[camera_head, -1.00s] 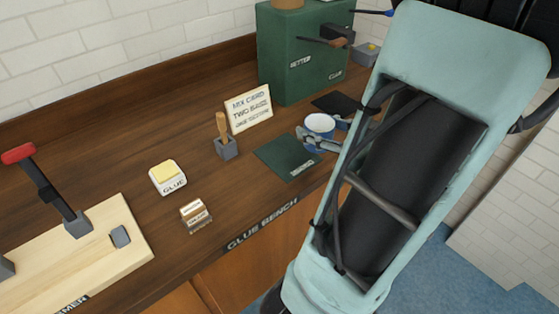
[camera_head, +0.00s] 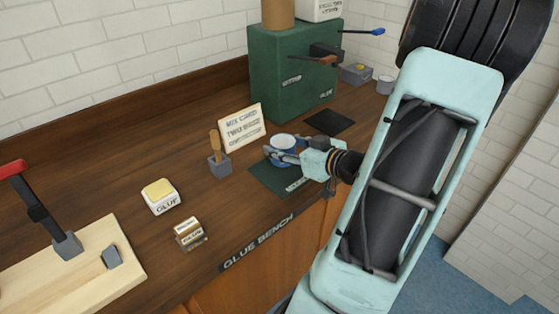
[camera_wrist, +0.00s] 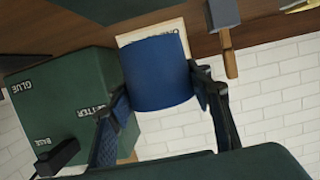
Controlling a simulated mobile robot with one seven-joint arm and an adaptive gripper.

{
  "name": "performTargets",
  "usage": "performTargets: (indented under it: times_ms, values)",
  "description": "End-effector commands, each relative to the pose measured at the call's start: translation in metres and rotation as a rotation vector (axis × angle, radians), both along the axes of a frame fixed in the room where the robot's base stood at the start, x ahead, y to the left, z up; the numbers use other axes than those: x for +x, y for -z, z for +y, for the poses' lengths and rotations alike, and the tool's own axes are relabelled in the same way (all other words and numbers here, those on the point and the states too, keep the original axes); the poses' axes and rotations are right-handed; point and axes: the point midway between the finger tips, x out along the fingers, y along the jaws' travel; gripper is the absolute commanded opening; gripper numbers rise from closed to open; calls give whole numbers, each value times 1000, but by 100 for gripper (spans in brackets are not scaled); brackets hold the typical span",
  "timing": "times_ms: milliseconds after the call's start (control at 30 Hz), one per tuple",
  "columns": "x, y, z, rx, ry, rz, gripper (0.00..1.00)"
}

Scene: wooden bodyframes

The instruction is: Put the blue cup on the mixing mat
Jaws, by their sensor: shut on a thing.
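The blue cup (camera_head: 284,151), blue outside with a pale inside, is upright over the back part of the dark green mixing mat (camera_head: 268,180). I cannot tell whether its base touches the mat. My gripper (camera_head: 281,157) reaches in from the right and is shut on the cup. In the wrist view the cup's blue side (camera_wrist: 157,75) sits between the two dark fingers of my gripper (camera_wrist: 161,96). The cup and fingers hide part of the mat's back right.
Left of the mat are a brush holder (camera_head: 219,165), a mix card (camera_head: 242,128) and a glue tub (camera_head: 160,197). A green box (camera_head: 285,85) with levers stands behind. A black pad (camera_head: 329,122) lies behind right, and a small cup (camera_head: 384,86) stands farther back.

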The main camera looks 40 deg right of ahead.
Motion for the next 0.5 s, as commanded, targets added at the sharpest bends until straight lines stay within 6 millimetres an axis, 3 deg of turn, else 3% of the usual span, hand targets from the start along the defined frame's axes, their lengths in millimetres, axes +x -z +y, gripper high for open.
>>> performTargets:
  times_ms: [100,367,500]
  values:
    - [11,14,-2,1,-2,-2,13]
    - [21,26,-4,2,-2,-2,13]
    - [21,46,-4,4,-1,-1,13]
